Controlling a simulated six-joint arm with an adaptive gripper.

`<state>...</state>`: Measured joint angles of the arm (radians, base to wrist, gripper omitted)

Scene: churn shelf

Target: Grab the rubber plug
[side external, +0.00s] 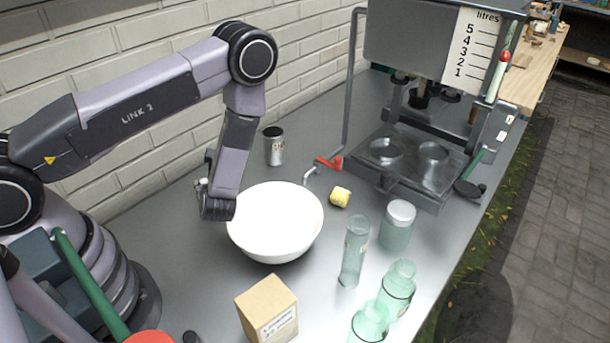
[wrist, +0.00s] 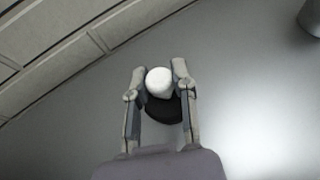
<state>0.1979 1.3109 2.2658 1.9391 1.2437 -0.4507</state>
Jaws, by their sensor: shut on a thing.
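In the wrist view my gripper (wrist: 160,85) has its two fingers on either side of a small rounded white thing, the rubber plug (wrist: 159,81), and is shut on it. A dark patch lies just below the white top; I cannot tell whether it is part of the plug or a shadow. In the side view the end of my arm is low over the bench, left of the white bowl.
The white bowl (side external: 275,245) stands close to my wrist. A metal can (side external: 274,146) stands behind by the brick wall (side external: 130,60). A cardboard box (side external: 267,310), a yellow piece (side external: 340,196), glass jars (side external: 397,225) and a filling machine (side external: 415,165) are to the front and right.

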